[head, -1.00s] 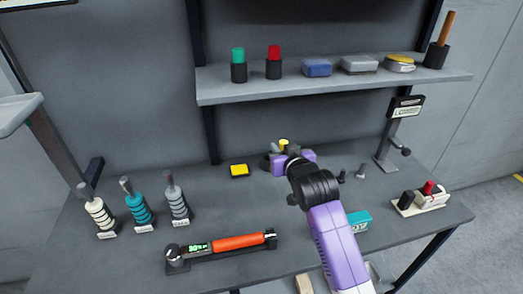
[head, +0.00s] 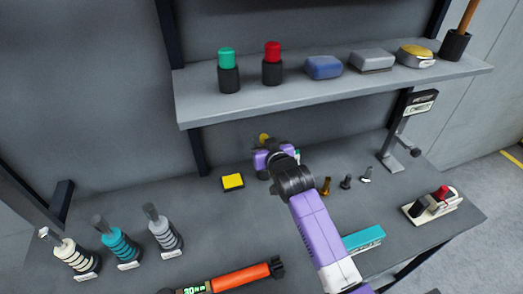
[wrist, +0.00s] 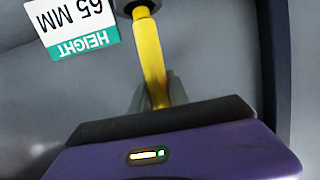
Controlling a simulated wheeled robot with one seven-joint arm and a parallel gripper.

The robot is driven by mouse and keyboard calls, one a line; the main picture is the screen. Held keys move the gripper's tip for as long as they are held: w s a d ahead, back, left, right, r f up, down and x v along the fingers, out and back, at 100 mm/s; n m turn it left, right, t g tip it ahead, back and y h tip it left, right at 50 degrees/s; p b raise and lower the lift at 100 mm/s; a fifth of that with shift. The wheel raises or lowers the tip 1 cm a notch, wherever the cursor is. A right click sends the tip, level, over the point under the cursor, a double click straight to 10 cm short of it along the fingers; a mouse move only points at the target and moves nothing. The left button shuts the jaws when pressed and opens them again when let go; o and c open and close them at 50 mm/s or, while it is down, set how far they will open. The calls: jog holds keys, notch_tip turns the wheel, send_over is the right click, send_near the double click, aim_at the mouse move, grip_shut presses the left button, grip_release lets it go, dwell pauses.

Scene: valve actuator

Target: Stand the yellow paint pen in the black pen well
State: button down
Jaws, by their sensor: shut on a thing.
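The yellow paint pen (wrist: 152,62) stands out from my gripper (wrist: 158,100) in the wrist view, with a dark cap or collar at its top. The grey fingers are shut on its lower part. In the head view my gripper (head: 268,155) is above the back of the bench, and a small yellow end of the pen (head: 263,138) shows over it. My wrist hides the rest. I cannot tell for sure which black holder is the pen well; a low black block with a yellow top (head: 232,182) lies left of my gripper.
Above the bench, a shelf (head: 190,115) holds green- and red-topped black cylinders, boxes and a dark cup (head: 455,45). Small upright bolts (head: 346,182) and a teal box (head: 363,240) are right of my arm. A "HEIGHT 65 MM" label (wrist: 75,25) shows beside the pen.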

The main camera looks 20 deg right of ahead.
jog(key=shift+f, duration=2)
jog(key=shift+f, duration=0.1)
jog(key=c, duration=1.3)
grip_release()
jog(key=shift+o, duration=0.2)
jog(key=shift+s+r, duration=0.1)
jog(key=shift+r, duration=0.1)
jog(key=v, duration=1.2)
jog(key=shift+b, duration=0.3)
